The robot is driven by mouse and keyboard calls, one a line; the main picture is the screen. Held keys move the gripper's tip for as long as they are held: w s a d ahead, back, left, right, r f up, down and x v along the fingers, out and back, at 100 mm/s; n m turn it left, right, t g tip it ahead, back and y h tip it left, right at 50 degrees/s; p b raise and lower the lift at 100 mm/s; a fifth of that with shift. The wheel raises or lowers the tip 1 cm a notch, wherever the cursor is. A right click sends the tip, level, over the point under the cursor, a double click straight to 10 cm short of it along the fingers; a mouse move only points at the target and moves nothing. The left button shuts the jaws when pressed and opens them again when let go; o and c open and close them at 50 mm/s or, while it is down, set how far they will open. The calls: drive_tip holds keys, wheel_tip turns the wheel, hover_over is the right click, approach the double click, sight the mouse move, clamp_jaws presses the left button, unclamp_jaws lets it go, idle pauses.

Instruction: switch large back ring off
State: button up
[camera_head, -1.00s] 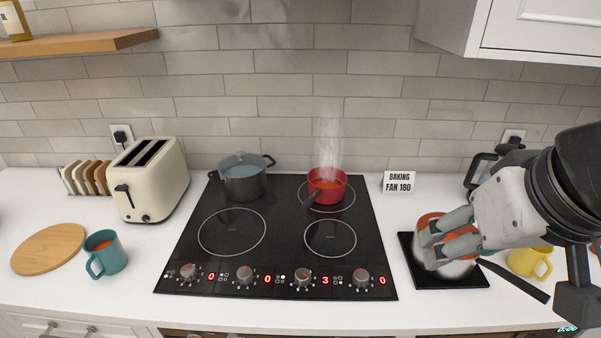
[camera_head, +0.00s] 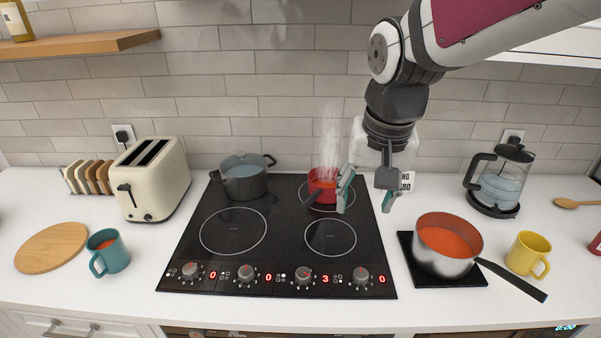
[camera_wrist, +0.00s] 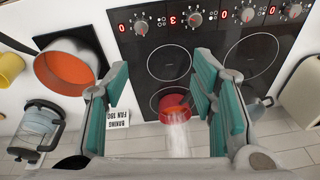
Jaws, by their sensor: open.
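The black cooktop (camera_head: 285,235) has a row of knobs along its front edge. The third knob (camera_head: 304,277) from the left has a red 3 beside it; the other displays read 0. This knob also shows in the wrist view (camera_wrist: 194,18). A steaming red pot (camera_head: 322,188) stands on the back right ring (camera_head: 345,205). A dark grey pot (camera_head: 243,182) covers the back left ring. My gripper (camera_head: 366,198) is open and empty, above the cooktop's back right edge, well away from the knobs.
A steel pan (camera_head: 440,255) with orange contents rests on a black mat (camera_head: 407,254) right of the cooktop, its handle pointing front right. A sign (camera_head: 407,183), glass press (camera_head: 498,188) and yellow mug (camera_head: 527,258) stand nearby. A toaster (camera_head: 155,185) stands left. Space above the knobs is clear.

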drive_tip(key=w+a+f+g, duration=0.2)
drive_tip(key=w+a+f, duration=0.3)
drive_tip(key=a+f, duration=0.15)
drive_tip(key=m, duration=0.2)
approach(303, 272)
drive_tip(key=shift+g+h, duration=0.3)
drive_tip(key=shift+h, duration=0.1)
drive_tip(key=f+p, duration=0.1)
drive_tip(key=f, duration=0.3)
drive_tip(key=f+p, duration=0.1)
drive_tip(key=f, duration=0.4)
drive_tip(key=shift+w+a+p, duration=0.15)
drive_tip(key=shift+w+p, duration=0.05)
drive_tip(key=shift+p, duration=0.1)
drive_tip(key=c, duration=1.1)
